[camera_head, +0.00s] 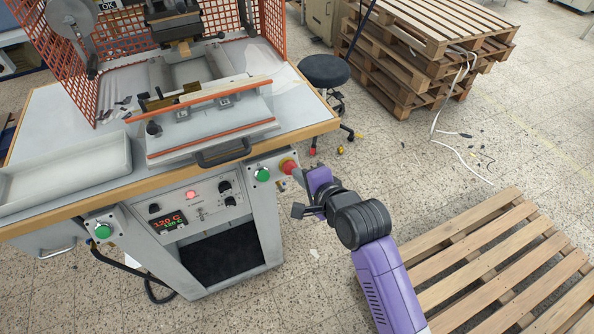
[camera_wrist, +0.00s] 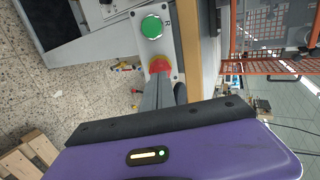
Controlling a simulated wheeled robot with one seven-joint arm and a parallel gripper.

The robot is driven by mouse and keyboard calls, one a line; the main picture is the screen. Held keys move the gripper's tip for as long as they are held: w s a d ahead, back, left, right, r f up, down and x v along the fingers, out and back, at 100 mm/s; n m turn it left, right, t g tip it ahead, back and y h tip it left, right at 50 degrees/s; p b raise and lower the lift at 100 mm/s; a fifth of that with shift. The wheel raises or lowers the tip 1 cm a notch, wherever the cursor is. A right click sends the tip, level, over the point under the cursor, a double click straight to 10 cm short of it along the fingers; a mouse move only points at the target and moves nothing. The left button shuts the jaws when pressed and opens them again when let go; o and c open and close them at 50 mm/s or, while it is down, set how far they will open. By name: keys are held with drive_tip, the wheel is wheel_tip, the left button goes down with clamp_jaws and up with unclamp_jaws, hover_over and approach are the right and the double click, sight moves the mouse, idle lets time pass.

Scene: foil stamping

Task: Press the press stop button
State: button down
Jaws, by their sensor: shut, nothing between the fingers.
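The red stop button (camera_head: 287,166) with a yellow base sits on a grey panel at the front right corner of the press table. It also shows in the wrist view (camera_wrist: 159,64), partly covered by my fingers. My gripper (camera_head: 299,176) is shut, with its fingertips at the red button. In the wrist view the closed fingers (camera_wrist: 160,80) reach up to its lower edge. Whether they touch it or stand just short of it, I cannot tell. A green button (camera_head: 262,174) is beside it on the same panel and shows whole in the wrist view (camera_wrist: 152,27).
The press (camera_head: 190,90) with orange guards stands on the table. A control panel with a lit red lamp (camera_head: 191,195) and another green button (camera_head: 103,231) are to the left. A stool (camera_head: 325,70) and stacked pallets (camera_head: 430,40) stand behind. A pallet (camera_head: 500,262) lies at right.

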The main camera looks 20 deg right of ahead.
sight(292, 168)
drive_tip(key=shift+x, duration=1)
drive_tip(key=shift+f, duration=0.1)
drive_tip(key=shift+w+f, duration=0.25)
drive_tip(key=shift+w, duration=0.45)
drive_tip(key=shift+r, duration=0.1)
